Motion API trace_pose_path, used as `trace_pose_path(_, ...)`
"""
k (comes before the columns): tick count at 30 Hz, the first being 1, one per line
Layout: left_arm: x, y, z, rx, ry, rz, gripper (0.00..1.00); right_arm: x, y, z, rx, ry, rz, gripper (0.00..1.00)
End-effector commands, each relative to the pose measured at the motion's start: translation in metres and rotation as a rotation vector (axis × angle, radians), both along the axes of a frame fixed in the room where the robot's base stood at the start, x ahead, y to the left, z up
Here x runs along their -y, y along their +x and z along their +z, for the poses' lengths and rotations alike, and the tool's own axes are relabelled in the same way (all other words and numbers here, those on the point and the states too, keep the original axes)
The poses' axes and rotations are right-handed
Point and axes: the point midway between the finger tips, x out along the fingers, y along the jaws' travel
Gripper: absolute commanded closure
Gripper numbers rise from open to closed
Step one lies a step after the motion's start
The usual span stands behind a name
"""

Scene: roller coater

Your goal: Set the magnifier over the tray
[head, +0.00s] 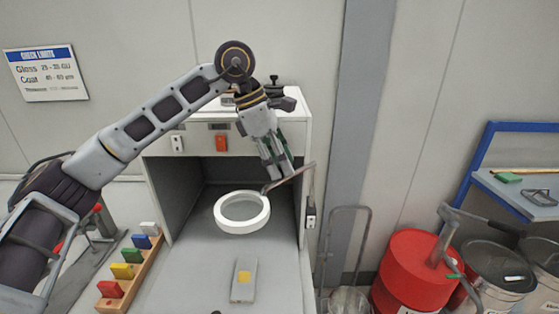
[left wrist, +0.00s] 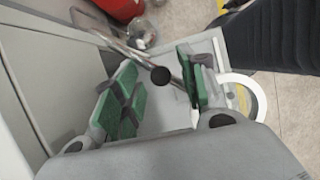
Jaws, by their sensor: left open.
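The magnifier (head: 258,226) is a white ring with a clear lens, inside the open cabinet bay. A thin jointed arm (head: 304,172) runs from it to the cabinet's right side. A small grey tray (head: 243,294) with a yellow square lies in front of the ring, apart from it in the head view. My left gripper (head: 276,172) is open by the magnifier's arm, behind and right of the ring. In the left wrist view, a black round knob (left wrist: 160,75) shows between the green-padded fingers, with the white ring (left wrist: 257,88) beyond the right finger. Contact is unclear. My right gripper is out of view.
A wooden rack (head: 138,277) of coloured blocks stands left of the tray. The cabinet's walls (head: 172,200) close in the bay on both sides. A red drum (head: 408,262) and a blue-framed bench (head: 480,165) stand to the right. The counter around the tray is clear.

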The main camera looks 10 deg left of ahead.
Motion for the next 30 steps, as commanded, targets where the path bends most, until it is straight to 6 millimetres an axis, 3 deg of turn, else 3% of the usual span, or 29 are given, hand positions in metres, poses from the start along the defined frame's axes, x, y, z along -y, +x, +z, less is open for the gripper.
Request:
trace_pose_path(11, -0.005, 0.0, 0.012, 0.0, 0.001, 0.001, 0.58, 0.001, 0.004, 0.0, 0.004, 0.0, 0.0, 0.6)
trace_pose_path(30, -0.037, -0.006, 0.092, 0.001, -0.001, 0.0, 0.58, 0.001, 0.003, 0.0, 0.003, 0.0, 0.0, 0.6)
